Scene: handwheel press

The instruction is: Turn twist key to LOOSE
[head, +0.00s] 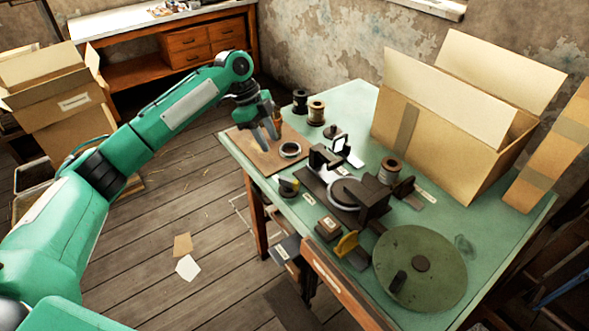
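My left gripper (266,134) hangs over the brown board at the table's left corner, fingers pointing down and apart. I see nothing clearly held between them. A yellow, flat key-like piece (346,243) stands on a dark base near the front edge, left of the big green handwheel (420,266). It may be the twist key, but its markings are too small to read. My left gripper is well away from the yellow piece and apart from the knob. My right gripper is not in view.
The green table (345,100) carries a dark press assembly (372,200), a metal ring (290,150), thread spools (316,112) and small label plates. A large open carton (440,130) fills the back right.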

